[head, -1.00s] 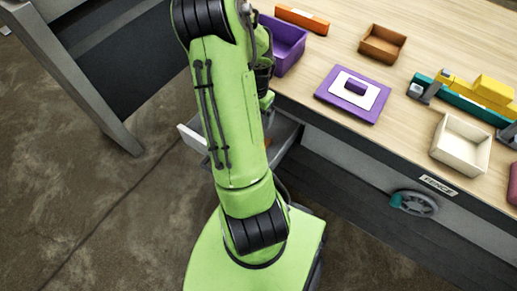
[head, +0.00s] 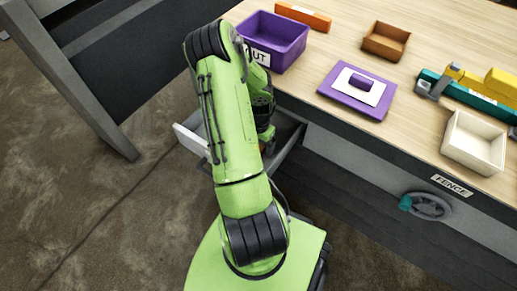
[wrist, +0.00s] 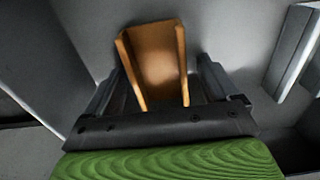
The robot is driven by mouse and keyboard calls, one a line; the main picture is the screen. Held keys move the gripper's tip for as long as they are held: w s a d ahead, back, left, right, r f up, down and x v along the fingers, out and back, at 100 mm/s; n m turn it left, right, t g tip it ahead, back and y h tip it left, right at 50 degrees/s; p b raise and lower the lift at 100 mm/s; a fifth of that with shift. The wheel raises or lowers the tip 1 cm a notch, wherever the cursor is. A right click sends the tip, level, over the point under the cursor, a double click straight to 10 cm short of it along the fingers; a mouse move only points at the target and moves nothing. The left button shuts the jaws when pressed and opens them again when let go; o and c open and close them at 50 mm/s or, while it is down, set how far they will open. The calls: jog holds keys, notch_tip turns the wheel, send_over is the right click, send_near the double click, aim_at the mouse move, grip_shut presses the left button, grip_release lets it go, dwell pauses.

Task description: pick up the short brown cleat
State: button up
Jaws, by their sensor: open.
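The short brown cleat (wrist: 158,60) is a small U-shaped channel with two raised sides, lying on the grey floor of the open drawer (head: 290,142). In the wrist view, my gripper (wrist: 157,92) is open, with one dark finger on each side of the cleat. The cleat's near end reaches between the fingers. I cannot tell whether either finger touches it. In the head view, my arm reaches down into the drawer and hides the cleat and the fingertips.
Drawer walls are close around my gripper. A grey metal piece (wrist: 294,50) is at the right in the wrist view. On the bench above are a purple bin (head: 287,48), a purple plate (head: 336,98), a brown tray (head: 372,47) and a cream tray (head: 462,157).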

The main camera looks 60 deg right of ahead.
jog(key=shift+r, duration=0.1)
jog(key=c, duration=1.1)
